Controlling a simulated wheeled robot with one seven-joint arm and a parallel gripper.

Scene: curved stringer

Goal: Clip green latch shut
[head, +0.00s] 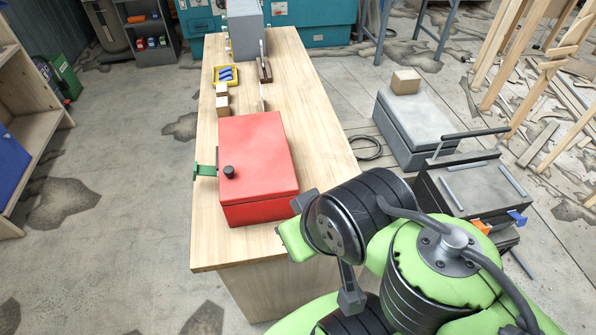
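A red box (255,165) with a flat lid sits on the near part of the wooden workbench (300,75). The lid looks down on the box; whether a thin gap remains along its edge is too small to tell. A green latch (205,170) sticks out from the box's left side, beyond the bench's left edge. Its exact angle is hard to make out. My arm fills the lower right, to the right of and nearer than the box. I cannot make out my gripper's fingertips.
Wooden blocks (222,105), a yellow tray (225,75) with blue items and a grey box (245,30) stand farther along the bench. A grey case (415,130) and a black tool stand (470,185) are on the floor at right. Floor left of the bench is open.

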